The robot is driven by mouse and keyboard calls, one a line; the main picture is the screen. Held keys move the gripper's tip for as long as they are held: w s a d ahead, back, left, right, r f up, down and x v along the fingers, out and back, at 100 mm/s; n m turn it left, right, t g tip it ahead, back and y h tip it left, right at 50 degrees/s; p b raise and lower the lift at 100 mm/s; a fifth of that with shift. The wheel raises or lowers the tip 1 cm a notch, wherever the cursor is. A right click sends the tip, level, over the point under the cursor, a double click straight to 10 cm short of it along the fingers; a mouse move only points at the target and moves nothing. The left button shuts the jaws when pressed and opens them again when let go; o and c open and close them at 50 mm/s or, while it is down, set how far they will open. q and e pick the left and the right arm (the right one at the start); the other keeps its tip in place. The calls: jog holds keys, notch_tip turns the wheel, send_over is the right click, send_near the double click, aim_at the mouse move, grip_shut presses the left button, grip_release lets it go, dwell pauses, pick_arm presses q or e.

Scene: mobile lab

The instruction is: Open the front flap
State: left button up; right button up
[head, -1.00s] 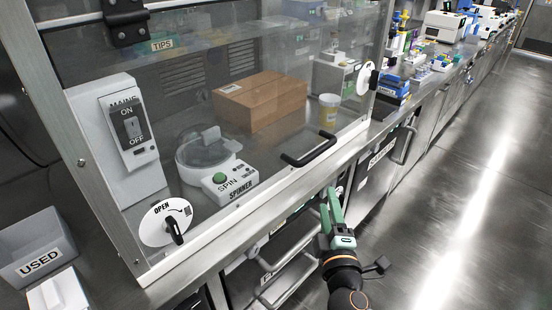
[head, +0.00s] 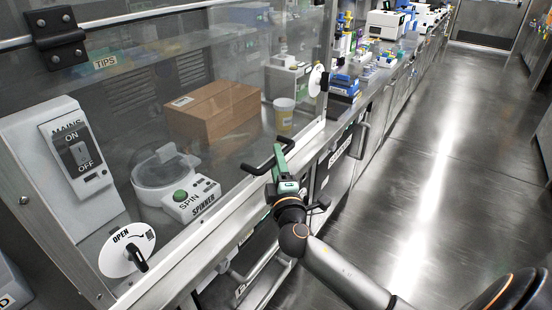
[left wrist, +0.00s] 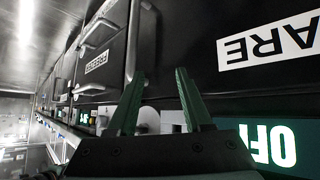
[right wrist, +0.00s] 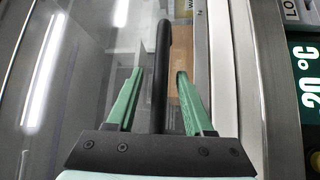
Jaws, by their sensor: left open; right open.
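The front flap (head: 225,130) is a clear panel with a pale lower rail, and it is down in front of the bench enclosure. Its black handle (head: 256,170) is near the lower edge. My right gripper (head: 280,160) is at the handle's right part. In the right wrist view the black handle bar (right wrist: 161,75) lies between the open green fingers of my right gripper (right wrist: 158,85), with gaps visible on both sides. White round OPEN latch (head: 127,250) is at the lower left and another white disc (head: 315,79) at the right. My left gripper (left wrist: 155,95) is open and empty.
Behind the panel are a spinner (head: 165,172), a brown box (head: 212,110), a yellow-labelled cup (head: 284,114) and a mains switch (head: 77,157). The floor (head: 430,150) to the right is clear.

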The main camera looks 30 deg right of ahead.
jog(key=shift+w+d, duration=0.1)
jog(key=shift+w, duration=0.2)
jog(key=shift+c, duration=0.4)
grip_shut()
dwell(0.9)
